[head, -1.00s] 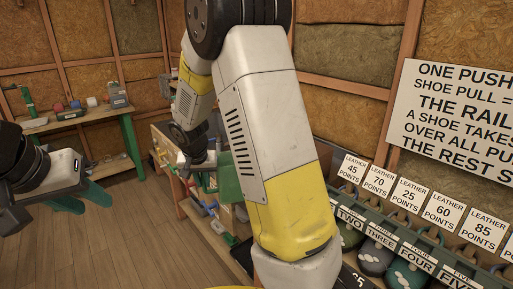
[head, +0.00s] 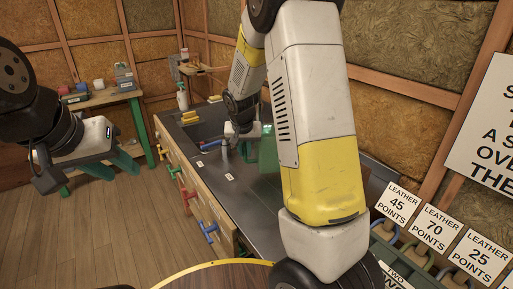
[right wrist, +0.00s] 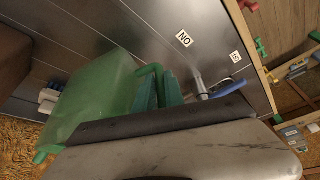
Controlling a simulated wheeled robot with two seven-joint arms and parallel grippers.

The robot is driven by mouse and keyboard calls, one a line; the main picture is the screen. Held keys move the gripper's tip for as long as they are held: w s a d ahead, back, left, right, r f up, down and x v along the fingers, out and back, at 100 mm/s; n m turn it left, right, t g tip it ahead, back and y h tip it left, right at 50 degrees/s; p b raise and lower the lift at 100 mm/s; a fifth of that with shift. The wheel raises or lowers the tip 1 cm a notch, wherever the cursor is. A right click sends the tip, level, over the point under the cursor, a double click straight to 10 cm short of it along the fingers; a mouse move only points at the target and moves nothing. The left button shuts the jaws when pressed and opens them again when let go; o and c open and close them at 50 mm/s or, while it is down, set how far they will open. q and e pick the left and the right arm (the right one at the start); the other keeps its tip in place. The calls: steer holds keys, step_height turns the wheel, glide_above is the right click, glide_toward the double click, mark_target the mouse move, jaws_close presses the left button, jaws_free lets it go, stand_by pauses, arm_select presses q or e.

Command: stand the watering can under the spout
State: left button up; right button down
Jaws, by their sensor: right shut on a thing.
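The watering can is a green, box-like body, partly hidden by my right arm in the head view (head: 268,150) and large at the left of the right wrist view (right wrist: 95,100). My right gripper (right wrist: 160,92) is shut on the can, its teal fingers at the can's green handle. It holds the can over the grey metal counter; I cannot tell whether the can touches the counter. My left gripper (head: 112,168) is open and empty, over the floor at the left.
The counter (head: 235,190) has a sunken basin (head: 200,130) at its far end and coloured handles (head: 190,198) along its front. A lever with a blue grip (right wrist: 232,88) stands near the can. A side table (head: 105,97) is at the back left. Wooden floor is clear at left.

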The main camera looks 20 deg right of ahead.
steer(key=w+d, duration=0.1)
steer(key=d, duration=0.1)
steer(key=w+d, duration=0.1)
steer(key=d, duration=0.2)
steer(key=w+d, duration=0.1)
steer(key=d, duration=0.2)
steer(key=shift+d+f, duration=0.1)
steer(key=shift+f, duration=2.05)
steer(key=shift+f, duration=0.15)
steer(key=c, duration=1.4)
jaws_free()
